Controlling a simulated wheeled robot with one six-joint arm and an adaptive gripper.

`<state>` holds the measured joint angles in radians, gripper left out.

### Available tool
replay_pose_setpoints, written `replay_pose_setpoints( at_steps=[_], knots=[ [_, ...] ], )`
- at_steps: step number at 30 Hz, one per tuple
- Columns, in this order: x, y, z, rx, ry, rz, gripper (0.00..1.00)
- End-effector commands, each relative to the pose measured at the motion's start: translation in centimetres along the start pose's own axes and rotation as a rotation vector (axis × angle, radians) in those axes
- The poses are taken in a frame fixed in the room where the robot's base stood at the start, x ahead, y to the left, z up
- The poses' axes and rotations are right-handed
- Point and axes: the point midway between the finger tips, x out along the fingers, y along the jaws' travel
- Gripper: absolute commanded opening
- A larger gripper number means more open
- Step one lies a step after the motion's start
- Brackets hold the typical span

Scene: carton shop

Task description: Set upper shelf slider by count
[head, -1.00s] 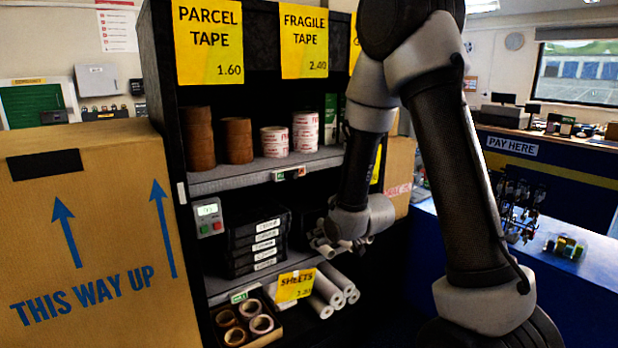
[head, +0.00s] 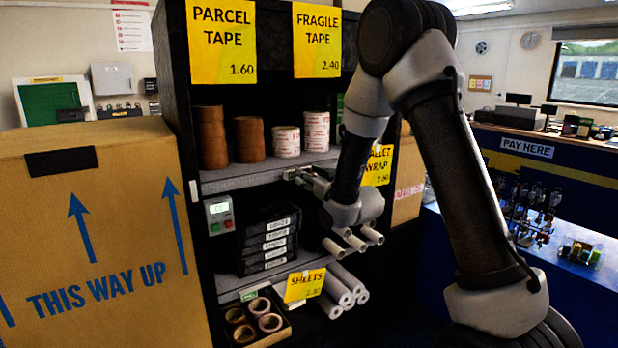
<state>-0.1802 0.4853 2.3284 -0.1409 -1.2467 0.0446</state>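The upper shelf (head: 235,178) has a grey front edge and holds two stacks of brown tape rolls (head: 211,140) (head: 249,140) on the left. Two stacks of white and red fragile tape rolls (head: 287,142) (head: 316,131) stand to their right. A small slider piece (head: 291,174) shows on the shelf's front edge below the fragile tape, partly covered. My gripper (head: 303,177) is at this edge, right at the slider, seen side-on and small. I cannot tell whether its fingers are apart or closed, or whether they touch the slider.
A small box with a display and green and red buttons (head: 219,215) hangs on the left post. Black trays (head: 268,240) and pale rolls (head: 345,290) sit lower. A large carton (head: 95,225) stands close on the left. A counter with blue (head: 580,270) lies right.

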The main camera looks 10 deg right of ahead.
Motion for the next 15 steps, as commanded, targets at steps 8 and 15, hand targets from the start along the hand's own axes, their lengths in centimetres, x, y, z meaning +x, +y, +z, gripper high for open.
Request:
replay_pose_setpoints(
  at_steps=[8, 15],
  knots=[
    [0.26, -0.01, 0.03, 0.000, -0.001, 0.000, 0.40],
    [0.24, -0.01, 0.03, 0.000, -0.001, 0.000, 0.00]
  ],
)
